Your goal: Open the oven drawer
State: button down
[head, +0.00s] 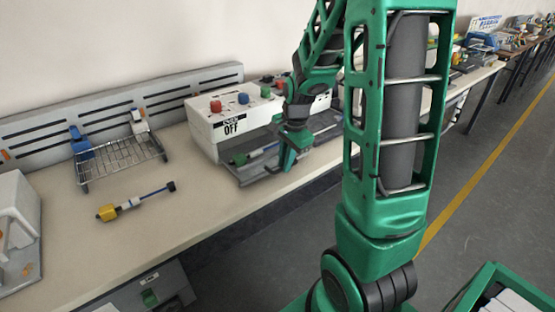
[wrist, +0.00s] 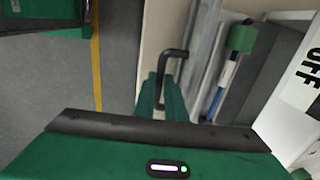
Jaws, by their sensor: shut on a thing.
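The oven is a white box (head: 205,125) labelled OFF, with red and blue knobs on top. Its label also shows at the right edge of the wrist view (wrist: 302,75). The grey oven drawer (head: 250,175) sticks out from the oven's front, with a green-ended rod tool (head: 240,158) lying in it. My gripper (head: 289,163) is at the drawer's front edge, pointing down. In the wrist view its green fingers (wrist: 164,95) are shut on the black drawer handle (wrist: 174,53). The grip itself is partly hidden by the fingers.
A wire rack (head: 120,160) and a yellow-ended rod tool (head: 135,202) lie on the bench (head: 185,225) left of the oven. A white device (head: 15,225) stands at far left. A green crate (head: 490,280) is at bottom right. Open floor lies in front of the bench.

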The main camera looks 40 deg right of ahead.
jog(key=shift+s+d, duration=0.1)
jog(key=shift+d, duration=0.05)
jog(key=c, duration=1.9)
grip_release()
jog(key=shift+o, duration=0.4)
jog(key=shift+r, duration=0.1)
notch_tip(320, 180, up, 10)
jog(key=s, duration=0.1)
jog(key=shift+s+r, duration=0.2)
jog(key=shift+s, duration=0.2)
